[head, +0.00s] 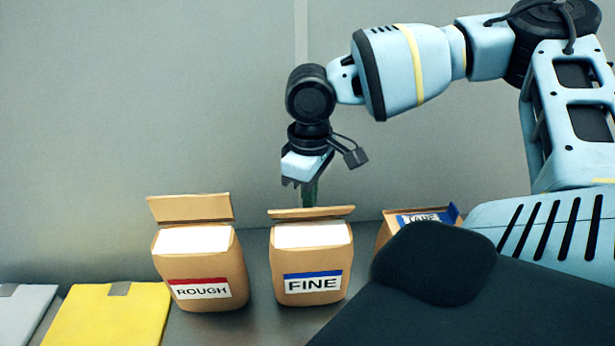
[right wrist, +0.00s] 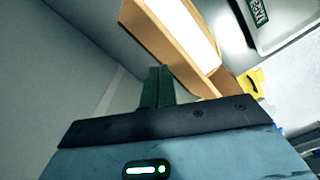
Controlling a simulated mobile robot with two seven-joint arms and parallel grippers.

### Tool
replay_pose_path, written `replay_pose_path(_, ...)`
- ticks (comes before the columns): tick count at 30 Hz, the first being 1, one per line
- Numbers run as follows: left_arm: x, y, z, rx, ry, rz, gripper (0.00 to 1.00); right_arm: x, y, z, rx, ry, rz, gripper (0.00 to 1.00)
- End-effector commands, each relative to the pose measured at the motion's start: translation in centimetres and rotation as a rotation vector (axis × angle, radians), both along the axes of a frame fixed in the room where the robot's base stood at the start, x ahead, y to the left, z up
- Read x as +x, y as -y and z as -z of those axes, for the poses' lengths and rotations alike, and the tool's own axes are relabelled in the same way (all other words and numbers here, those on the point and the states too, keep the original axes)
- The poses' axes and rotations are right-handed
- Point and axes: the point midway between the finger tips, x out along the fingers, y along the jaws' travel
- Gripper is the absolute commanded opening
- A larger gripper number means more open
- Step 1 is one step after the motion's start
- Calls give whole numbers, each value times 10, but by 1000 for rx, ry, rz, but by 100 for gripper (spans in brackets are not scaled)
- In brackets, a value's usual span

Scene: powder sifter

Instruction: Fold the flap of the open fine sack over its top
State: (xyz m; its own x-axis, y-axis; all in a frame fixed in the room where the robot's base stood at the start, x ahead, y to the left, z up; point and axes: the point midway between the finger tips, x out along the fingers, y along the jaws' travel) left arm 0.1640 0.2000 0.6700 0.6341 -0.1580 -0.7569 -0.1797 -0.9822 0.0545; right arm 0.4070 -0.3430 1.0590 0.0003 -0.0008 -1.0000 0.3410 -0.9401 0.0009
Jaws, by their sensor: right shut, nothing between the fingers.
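The fine sack (head: 311,262) is a brown paper sack with a blue-edged FINE label, standing upright with white showing in its open top. Its flap (head: 312,213) stands along the back edge and looks like a thin strip, lower than the rough sack's flap. My right gripper (head: 309,194) points down just behind this flap, its green fingers shut and empty, with the tips hidden by the flap. In the right wrist view the closed fingers (right wrist: 156,86) are beside a brown strip and a bright white sack top (right wrist: 185,25); contact cannot be told. My left gripper is not in view.
The rough sack (head: 205,272), with its flap raised, stands left of the fine sack. A brown container with a blue label (head: 418,218) stands to the right, partly hidden by my arm. Yellow (head: 110,318) and grey (head: 22,310) flat items lie at the left. A wall rises behind.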

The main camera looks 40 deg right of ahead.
Motion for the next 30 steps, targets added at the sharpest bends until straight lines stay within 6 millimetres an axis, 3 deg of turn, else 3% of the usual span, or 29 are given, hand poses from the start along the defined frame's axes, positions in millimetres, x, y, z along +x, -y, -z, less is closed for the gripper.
replay_pose_path(30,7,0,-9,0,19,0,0,-27,-23,0,0,1,0,0)
